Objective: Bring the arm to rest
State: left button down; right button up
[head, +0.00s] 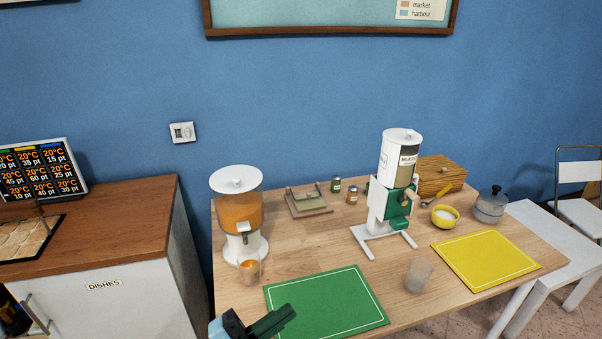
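My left gripper (275,320) shows at the bottom edge, over the near left corner of the green mat (335,300). Its dark fingers point right, and I see nothing clearly held in them. I cannot tell from this angle whether they are apart or closed. The rest of the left arm is cut off by the frame. My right gripper is not in view.
On the wooden table are an orange juice dispenser (236,205) with a glass (248,268) at its front, a cereal dispenser (396,190), an empty glass (418,275), a yellow bowl (444,218), a yellow mat (486,259) and a pot (490,206). A cabinet (105,310) stands left.

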pick_arm(q)
jog(key=s+a+f+n+t+y, duration=0.2)
jog(key=a+f+n+y, duration=0.4)
jog(key=f+n+y, duration=0.15)
jog(key=s+a+f+n+t+y, duration=0.2)
jog(key=a+f+n+t+y, duration=0.1)
jog(key=a+f+n+y, duration=0.45)
jog(key=s+a+f+n+g, duration=0.1)
jog(key=s+f+n+g, duration=0.2)
jog(key=s+f, duration=0.3)
jog(key=s+a+f+n+g+y, duration=0.1)
jog(key=s+a+f+n+g, duration=0.1)
jog(key=s+f, duration=0.5)
jog(key=shift+a+f+n+g+y, duration=0.2)
jog(key=shift+a+n+g+y, duration=0.1)
jog(key=shift+n+g, duration=0.35)
